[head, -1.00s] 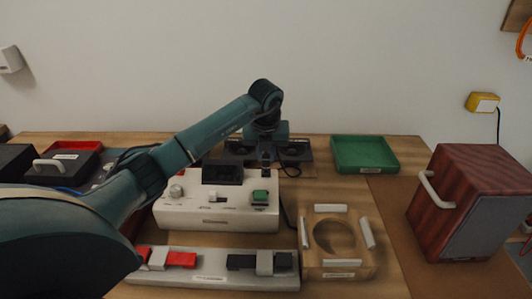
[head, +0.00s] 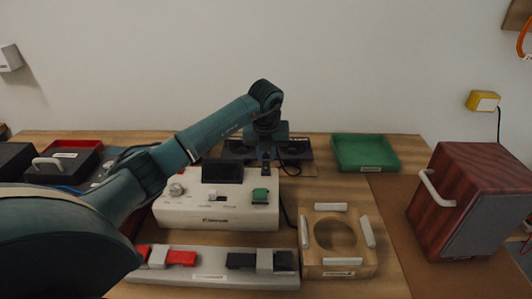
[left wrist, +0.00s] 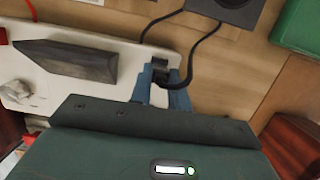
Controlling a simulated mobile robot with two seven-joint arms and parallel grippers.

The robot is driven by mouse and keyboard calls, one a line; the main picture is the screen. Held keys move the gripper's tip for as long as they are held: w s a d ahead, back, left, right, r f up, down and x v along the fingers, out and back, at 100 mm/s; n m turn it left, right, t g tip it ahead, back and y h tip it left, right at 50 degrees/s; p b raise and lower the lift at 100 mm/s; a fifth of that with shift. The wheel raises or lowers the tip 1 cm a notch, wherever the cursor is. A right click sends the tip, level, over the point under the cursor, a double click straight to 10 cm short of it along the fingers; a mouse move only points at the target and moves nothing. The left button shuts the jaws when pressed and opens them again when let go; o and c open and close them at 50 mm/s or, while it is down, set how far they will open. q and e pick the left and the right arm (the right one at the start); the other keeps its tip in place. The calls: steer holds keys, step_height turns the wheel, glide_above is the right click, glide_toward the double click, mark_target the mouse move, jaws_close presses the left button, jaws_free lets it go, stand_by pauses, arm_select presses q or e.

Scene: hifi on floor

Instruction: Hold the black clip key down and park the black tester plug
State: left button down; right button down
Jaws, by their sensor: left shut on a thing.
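My left gripper (head: 266,167) reaches down behind the white tester box (head: 215,212). In the left wrist view, its blue fingers (left wrist: 161,80) are shut on the small black tester plug (left wrist: 160,69), at the box's edge. A black cable runs from the plug; whether the plug is seated in the box is hidden by the fingers. The black clip key (head: 241,260) is on the grey strip (head: 212,281) in front of the box, beside a grey block, with nothing touching it. My right gripper is not in view.
A red clip key (head: 181,258) is at the strip's left. A wooden holder (head: 312,262) with a round recess and white bars stands right of the box. A green tray (head: 366,168) is at the back, a wooden speaker (head: 450,190) at right. A dark unit (head: 304,151) stands behind the box.

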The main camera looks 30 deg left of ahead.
arm_select(q)
steer(key=shift+f+b, duration=0.35)
steer(key=shift+f, duration=0.3)
stand_by(0.4)
stand_by(0.4)
steer(key=c, duration=1.3)
jaws_free()
steer(key=shift+o, duration=0.2)
steer(key=w+p+v, duration=0.1)
steer(key=p+v, duration=0.3)
steer(key=v, duration=1.4)
steer(key=shift+a+r, duration=0.15)
steer(key=shift+a, duration=0.1)
steer(key=shift+s, duration=0.1)
